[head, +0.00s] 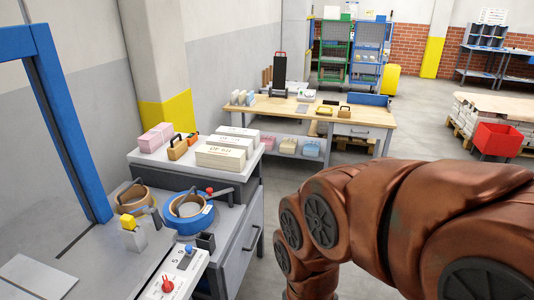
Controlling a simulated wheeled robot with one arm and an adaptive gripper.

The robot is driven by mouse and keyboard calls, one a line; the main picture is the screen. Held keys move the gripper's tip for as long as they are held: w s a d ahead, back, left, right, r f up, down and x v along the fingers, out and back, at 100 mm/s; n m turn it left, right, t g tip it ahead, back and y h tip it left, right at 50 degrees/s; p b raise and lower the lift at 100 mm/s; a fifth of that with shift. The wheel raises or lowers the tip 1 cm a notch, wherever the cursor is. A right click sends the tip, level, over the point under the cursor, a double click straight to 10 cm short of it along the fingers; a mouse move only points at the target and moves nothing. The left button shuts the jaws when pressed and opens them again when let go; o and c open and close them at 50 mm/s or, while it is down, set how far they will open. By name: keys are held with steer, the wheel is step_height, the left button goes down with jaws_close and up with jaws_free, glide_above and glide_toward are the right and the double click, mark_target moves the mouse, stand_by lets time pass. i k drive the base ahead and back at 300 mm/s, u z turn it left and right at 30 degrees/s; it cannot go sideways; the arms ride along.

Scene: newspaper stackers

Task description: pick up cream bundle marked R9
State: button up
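Several cream bundles lie on the light top of a grey cabinet (254,170) at the left centre. The nearest cream bundle (220,158) has dark lettering on its front, too small to read surely. Two more cream bundles, a middle one (229,144) and a far one (240,132), lie close behind it. I cannot tell which one bears R9. My brown arm fills the lower right and bends down out of the picture. My gripper is not in view, and no bundle is seen held.
Pink bundles (155,138) and a wooden block with a black handle (178,148) share the cabinet top. Tape rolls, one blue (187,214), and a control box (178,270) lie nearer. A wooden workbench (318,121) stands behind. Grey floor is open between bench and arm.

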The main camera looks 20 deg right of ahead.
mark_target(221, 158)
steer(key=u, duration=0.25)
steer(key=k, duration=0.45)
steer(key=z, duration=0.55)
steer(key=i, duration=1.35)
steer(key=u, duration=0.65)
steer(key=i, duration=0.35)
steer(key=u, duration=0.3)
